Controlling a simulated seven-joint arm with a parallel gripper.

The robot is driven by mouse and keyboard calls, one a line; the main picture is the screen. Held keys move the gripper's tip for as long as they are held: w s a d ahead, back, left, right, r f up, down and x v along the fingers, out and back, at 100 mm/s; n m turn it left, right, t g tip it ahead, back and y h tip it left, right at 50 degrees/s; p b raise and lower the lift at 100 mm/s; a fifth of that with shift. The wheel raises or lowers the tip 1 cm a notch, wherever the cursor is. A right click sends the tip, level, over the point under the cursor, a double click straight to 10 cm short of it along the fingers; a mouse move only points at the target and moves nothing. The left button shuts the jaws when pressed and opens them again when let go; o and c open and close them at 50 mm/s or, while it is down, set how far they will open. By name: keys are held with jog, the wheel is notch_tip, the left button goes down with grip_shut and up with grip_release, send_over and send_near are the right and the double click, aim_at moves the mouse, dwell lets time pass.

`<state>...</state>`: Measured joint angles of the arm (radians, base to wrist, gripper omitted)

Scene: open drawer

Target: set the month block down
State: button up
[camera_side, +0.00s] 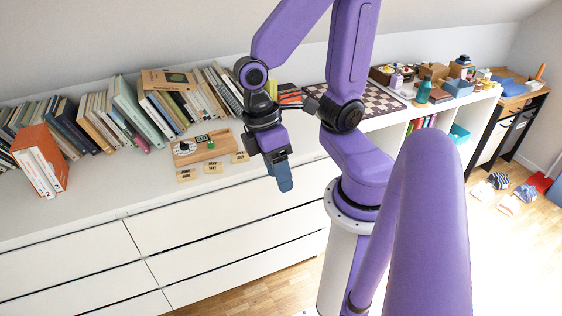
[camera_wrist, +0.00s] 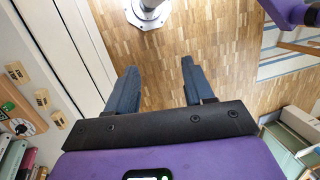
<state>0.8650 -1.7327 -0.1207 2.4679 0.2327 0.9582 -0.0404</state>
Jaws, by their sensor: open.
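Three small light-wood blocks with dark markings lie in a row on the white dresser top: a left block (camera_side: 185,175), a middle block (camera_side: 213,167) and a right block (camera_side: 240,157). Their print is too small to read, so I cannot tell which is the month block. They also show at the left of the wrist view, one of them a wooden block (camera_wrist: 42,98). Behind them lies a wooden board (camera_side: 212,150) with a round dial and a green piece. My gripper (camera_side: 284,180) is right of the blocks, by the dresser's front edge. In the wrist view its blue fingers (camera_wrist: 157,85) are apart and empty.
The white dresser (camera_side: 95,225) has its visible drawer fronts closed. Several books (camera_side: 128,112) line the wall behind, with an orange slipcase (camera_side: 42,158) at the left. A chessboard (camera_side: 365,103) lies right of my gripper. Bare dresser top lies left of the blocks.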

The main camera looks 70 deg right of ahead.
jog(key=r+n+t, duration=0.1)
jog(key=n, duration=0.1)
jog(key=r+n+t, duration=0.1)
jog(key=n+t, duration=0.1)
jog(key=shift+s, duration=0.3)
